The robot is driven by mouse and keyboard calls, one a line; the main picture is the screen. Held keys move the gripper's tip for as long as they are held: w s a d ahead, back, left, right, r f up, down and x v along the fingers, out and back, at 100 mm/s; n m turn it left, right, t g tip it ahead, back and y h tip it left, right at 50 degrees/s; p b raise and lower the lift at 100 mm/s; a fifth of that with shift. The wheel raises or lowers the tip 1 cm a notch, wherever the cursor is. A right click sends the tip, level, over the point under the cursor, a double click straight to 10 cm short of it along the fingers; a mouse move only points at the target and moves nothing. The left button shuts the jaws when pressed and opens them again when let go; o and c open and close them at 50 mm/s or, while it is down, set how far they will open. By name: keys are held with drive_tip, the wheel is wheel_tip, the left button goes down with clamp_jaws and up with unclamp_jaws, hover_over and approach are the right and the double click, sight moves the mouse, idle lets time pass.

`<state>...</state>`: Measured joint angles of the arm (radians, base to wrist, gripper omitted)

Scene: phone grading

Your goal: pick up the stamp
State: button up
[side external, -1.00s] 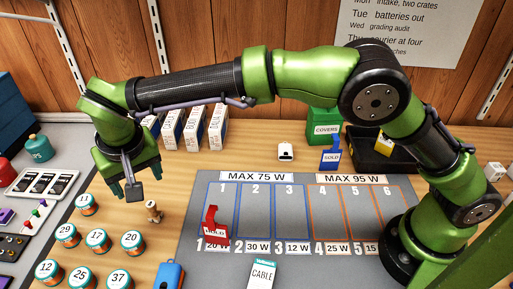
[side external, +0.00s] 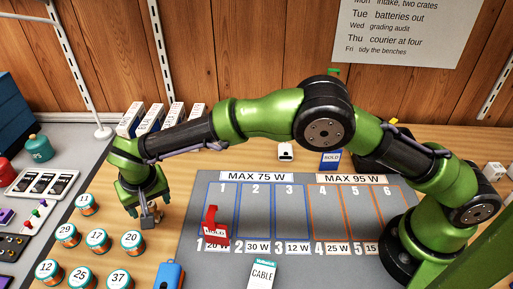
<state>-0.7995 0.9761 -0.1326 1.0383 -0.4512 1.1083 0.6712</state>
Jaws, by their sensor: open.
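The stamp, a small wooden piece with a knobbed handle, stands upright on the wooden bench just left of the grey mat (side external: 190,232). My gripper (side external: 143,214) is down at the stamp, pointing downward with its jaws open. The fingers cover most of the stamp, so I cannot tell whether it stands fully between them or whether they touch it.
Several numbered round tins (side external: 97,240) stand to the left and front. A red HOLD tag (side external: 214,229) stands on slot 1 of the mat. A blue object (side external: 170,275) lies in front. White boxes (side external: 152,119) stand behind my gripper.

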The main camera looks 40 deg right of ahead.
sight(150, 204)
drive_tip(key=x, duration=0.3)
drive_tip(key=shift+w+f, duration=0.1)
drive_tip(key=shift+f, duration=0.05)
drive_tip(key=shift+c, duration=0.3)
drive_tip(key=c, duration=1)
